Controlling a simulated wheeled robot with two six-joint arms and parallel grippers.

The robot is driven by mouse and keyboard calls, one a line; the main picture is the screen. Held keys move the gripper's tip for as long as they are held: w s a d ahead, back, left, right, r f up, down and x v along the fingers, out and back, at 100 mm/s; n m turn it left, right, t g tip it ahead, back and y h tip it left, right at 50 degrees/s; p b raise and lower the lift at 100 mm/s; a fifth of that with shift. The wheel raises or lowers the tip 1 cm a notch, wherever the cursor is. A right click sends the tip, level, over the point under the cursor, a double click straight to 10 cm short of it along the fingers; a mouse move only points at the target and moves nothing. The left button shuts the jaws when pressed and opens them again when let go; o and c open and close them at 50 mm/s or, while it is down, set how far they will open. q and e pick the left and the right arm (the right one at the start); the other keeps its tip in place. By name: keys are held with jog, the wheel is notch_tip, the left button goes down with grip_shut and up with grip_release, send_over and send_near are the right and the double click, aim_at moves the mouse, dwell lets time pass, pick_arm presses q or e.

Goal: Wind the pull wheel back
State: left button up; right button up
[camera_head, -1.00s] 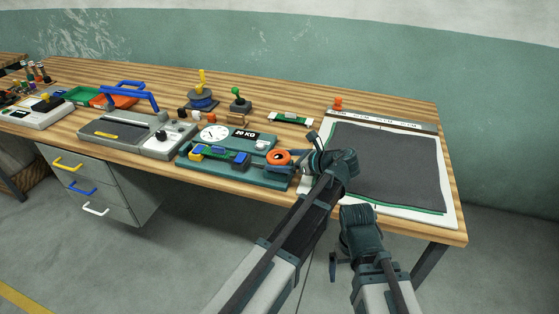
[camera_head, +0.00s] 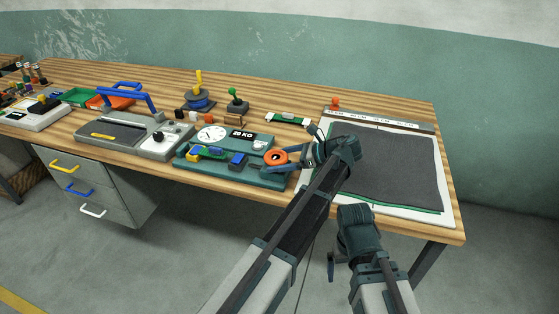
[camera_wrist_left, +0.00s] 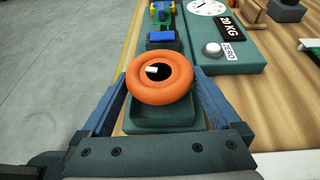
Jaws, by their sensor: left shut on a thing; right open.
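The pull wheel (camera_head: 275,157) is an orange ring at the right end of a teal pull tester (camera_head: 262,178). It also shows in the left wrist view (camera_wrist_left: 160,78), with a dark centre and a small white peg. My left gripper (camera_head: 279,159) is shut on the wheel, one finger on each side of its rim. Left of the wheel on the tester are a blue clamp block (camera_head: 237,160), a green piece (camera_head: 213,153) and a yellow and blue clamp (camera_head: 195,152). My right gripper (camera_head: 331,267) hangs open and empty in front of the bench.
The tester carries a round dial (camera_head: 212,133) and a black 20 KG plate (camera_head: 242,134). A grey sealer with a blue handle (camera_head: 139,93) stands left. Dark netting (camera_head: 385,165) lies on a white board at right. A green-knobbed block (camera_head: 237,103) stands behind.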

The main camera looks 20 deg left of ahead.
pick_arm(q)
jog(key=shift+w+n+g, duration=0.2)
jog(key=shift+n+g, duration=0.9)
jog(key=shift+g, duration=0.2)
jog(key=shift+a, duration=0.1)
jog(key=o, duration=0.9)
pick_arm(e)
jog(key=shift+r, duration=0.1)
